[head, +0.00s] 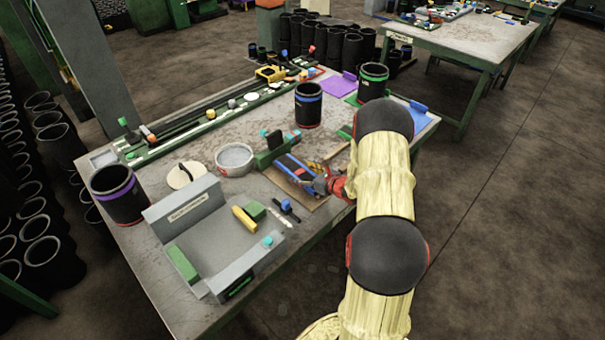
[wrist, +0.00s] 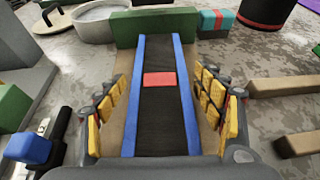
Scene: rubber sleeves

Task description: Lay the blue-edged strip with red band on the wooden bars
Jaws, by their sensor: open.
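The blue-edged strip with a red band (wrist: 160,110) lies lengthwise in the wrist view, black between its two blue edges. Its far end is at a green block (wrist: 150,25). The strip also shows in the head view (head: 291,166), partly hidden by my gripper. My gripper (wrist: 162,92) is open, with yellow-padded fingers on either side of the strip and gaps between them and its edges. In the head view, my gripper (head: 324,184) is low over the brown board. Two wooden bars (wrist: 282,85) (wrist: 298,144) lie apart from the strip, to its right in the wrist view.
A blue block on a black piece (wrist: 27,148) is left of my gripper. A teal and red block (wrist: 216,20) stands beside the green block. A round grey dish (head: 234,160), a grey open tray (head: 185,218) and black sleeves (head: 308,105) (head: 118,197) occupy the table.

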